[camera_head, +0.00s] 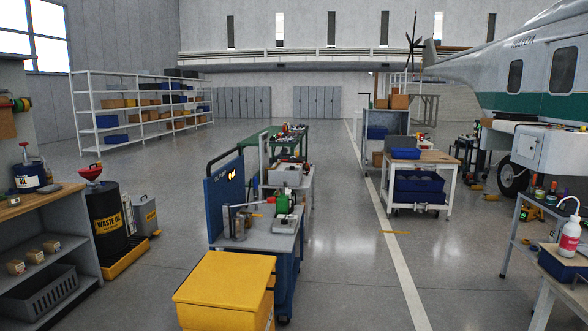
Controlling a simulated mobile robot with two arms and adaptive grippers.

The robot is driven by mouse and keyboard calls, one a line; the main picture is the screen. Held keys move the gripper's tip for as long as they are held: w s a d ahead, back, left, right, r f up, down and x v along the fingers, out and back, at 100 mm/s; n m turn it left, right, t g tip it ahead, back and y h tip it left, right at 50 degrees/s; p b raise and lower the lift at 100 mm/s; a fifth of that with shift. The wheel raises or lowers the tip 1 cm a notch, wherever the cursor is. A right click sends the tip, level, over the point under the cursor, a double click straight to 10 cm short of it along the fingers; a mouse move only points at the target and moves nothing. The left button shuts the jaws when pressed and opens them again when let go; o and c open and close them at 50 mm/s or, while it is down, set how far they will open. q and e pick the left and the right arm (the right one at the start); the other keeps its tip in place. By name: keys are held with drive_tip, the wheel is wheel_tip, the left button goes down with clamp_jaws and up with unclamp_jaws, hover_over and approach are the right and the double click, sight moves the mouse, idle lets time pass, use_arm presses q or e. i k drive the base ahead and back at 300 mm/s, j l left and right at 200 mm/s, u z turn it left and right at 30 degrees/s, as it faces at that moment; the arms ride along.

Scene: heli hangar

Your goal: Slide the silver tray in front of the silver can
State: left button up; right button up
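A grey-topped cart (262,241) with a blue back panel stands in the middle of the view. On its top, a small silvery upright cylinder (239,229) stands at the left, which may be the silver can. A flat grey tray-like piece (284,225) lies to its right, below a green item; it may be the silver tray, but it is too small to be sure. A pale shallow tray-like box (285,177) sits on another cart behind. Neither of my grippers is in view.
A yellow bin (226,289) stands in front of the cart. A black waste-oil drum (105,219) and shelf unit (52,240) are at left. A workbench (419,162) with blue bins stands right of centre, a helicopter (530,80) behind. The floor between the cart and the right-hand tables is mostly clear.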

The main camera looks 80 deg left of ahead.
sight(53, 187)
drive_tip(key=u, duration=4.25)
drive_tip(key=i+j+u, duration=0.4)
drive_tip(key=i, duration=0.2)
drive_tip(key=i+j+u, duration=0.15)
drive_tip(key=i+u, duration=0.2)
drive_tip(key=i, duration=0.25)
drive_tip(key=i+u, duration=0.4)
drive_tip(key=i, duration=0.25)
drive_tip(key=i+l+z, duration=0.15)
drive_tip(key=i+z, duration=0.8)
drive_tip(key=i+j+z, duration=0.3)
drive_tip(key=i+z, duration=0.2)
drive_tip(key=i+l+z, duration=0.2)
drive_tip(key=i+z, duration=0.3)
drive_tip(key=i, duration=0.3)
drive_tip(key=i+j+z, duration=0.1)
drive_tip(key=i+z, duration=0.35)
drive_tip(key=i, duration=0.4)
